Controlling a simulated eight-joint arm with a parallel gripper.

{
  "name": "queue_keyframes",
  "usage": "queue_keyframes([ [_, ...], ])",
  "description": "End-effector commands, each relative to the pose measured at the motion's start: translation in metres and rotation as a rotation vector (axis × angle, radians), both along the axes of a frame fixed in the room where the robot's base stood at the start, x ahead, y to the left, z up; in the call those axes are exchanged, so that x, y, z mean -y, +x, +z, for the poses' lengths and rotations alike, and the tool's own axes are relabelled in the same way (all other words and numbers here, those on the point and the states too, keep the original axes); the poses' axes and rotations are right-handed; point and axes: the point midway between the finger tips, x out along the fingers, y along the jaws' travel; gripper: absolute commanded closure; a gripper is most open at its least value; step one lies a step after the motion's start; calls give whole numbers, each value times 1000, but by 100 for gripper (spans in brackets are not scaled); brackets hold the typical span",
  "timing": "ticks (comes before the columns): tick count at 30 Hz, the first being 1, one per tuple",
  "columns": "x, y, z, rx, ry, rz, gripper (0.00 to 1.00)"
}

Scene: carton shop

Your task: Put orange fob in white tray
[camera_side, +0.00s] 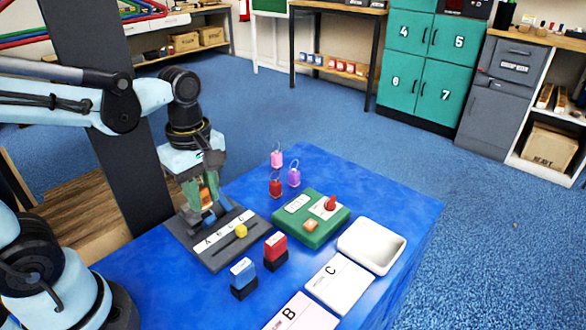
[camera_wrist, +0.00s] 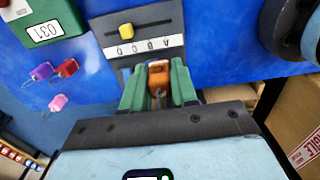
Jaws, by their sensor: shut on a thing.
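My gripper (camera_side: 207,205) is shut on the orange fob (camera_wrist: 158,76), which sits between the green fingers in the wrist view. In the side view the orange fob (camera_side: 209,191) is partly hidden by the fingers. My gripper is at the far left end of the dark slider board (camera_side: 218,256); I cannot tell whether the fob touches the board. The white tray (camera_side: 372,246) lies empty on the right part of the blue table, well apart from my gripper. The tray is not in the wrist view.
Cards C (camera_side: 339,284) and B (camera_side: 300,315) lie in front.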

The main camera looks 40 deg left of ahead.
Motion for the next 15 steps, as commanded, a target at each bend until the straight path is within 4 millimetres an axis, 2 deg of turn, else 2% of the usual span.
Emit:
queue_keyframes([
  [1,9,-2,5,0,0,-7,100],
  [6,27,-7,17,0,0,-3,100],
  [11,34,-8,22,0,0,-23,100],
  [15,34,-2,28,0,0,-134,100],
])
